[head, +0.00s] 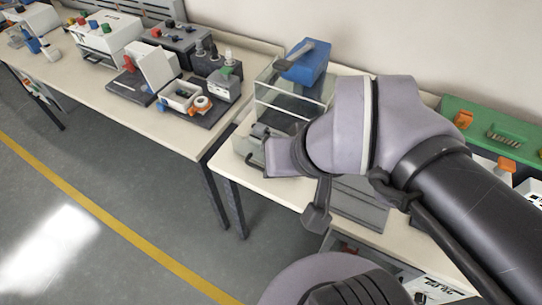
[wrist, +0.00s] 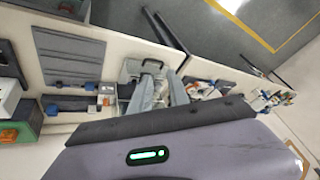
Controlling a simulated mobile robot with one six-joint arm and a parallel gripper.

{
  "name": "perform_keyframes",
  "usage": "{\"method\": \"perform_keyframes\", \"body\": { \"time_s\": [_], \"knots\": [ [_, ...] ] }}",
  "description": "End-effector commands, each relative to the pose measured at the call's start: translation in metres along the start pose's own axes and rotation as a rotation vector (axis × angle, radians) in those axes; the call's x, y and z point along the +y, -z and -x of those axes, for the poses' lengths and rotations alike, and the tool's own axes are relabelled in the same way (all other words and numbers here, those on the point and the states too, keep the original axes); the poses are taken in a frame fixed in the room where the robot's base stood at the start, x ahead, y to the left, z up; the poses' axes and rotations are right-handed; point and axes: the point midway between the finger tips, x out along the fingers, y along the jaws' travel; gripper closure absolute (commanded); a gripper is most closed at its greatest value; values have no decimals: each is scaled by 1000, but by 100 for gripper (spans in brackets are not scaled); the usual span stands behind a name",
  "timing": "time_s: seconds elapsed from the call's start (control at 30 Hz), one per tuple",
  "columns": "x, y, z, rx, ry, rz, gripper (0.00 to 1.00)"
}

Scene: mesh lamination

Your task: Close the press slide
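The press (head: 306,62) has a blue top with a grey lever, above a clear-walled housing (head: 290,95). The slide (head: 249,151) shows at its front left, with a dark handle (head: 258,131); how far it stands out is hard to tell. In the wrist view a dark looped handle (wrist: 131,67) shows just left of my fingertips. My gripper (wrist: 161,72) has a gap between its two long grey fingers, and I see nothing held there. In the head view my arm and wrist hide the fingertips and part of the press.
A grey plate (head: 360,207) lies on the table to the right of the press. A green unit (head: 492,132) stands farther right. The neighbouring table on the left carries a dark fixture (head: 122,88) and several devices. The floor in front is open, with a yellow line (head: 100,210).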

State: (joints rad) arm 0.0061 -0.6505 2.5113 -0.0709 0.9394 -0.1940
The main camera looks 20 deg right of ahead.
Motion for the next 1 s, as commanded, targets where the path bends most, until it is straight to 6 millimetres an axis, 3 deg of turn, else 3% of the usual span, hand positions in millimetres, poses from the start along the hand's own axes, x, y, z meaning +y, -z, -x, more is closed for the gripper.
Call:
{"method": "perform_keyframes", "body": {
  "time_s": [0.07, 0.1, 0.2, 0.3, 0.43, 0.57, 1.0],
  "knots": [
    [11, 33, -19, -72, -60, 359, 96],
    [18, 53, -36, -124, -85, 612, 100],
    [37, 94, -92, -271, -87, 1273, 100],
    [53, 116, -153, -407, -8, 1845, 100],
    [67, 122, -212, -509, 121, 2332, 100],
    [73, 121, -236, -538, 184, 2509, 100],
    [100, 99, -310, -540, 188, 2515, 100]
  ]
}}
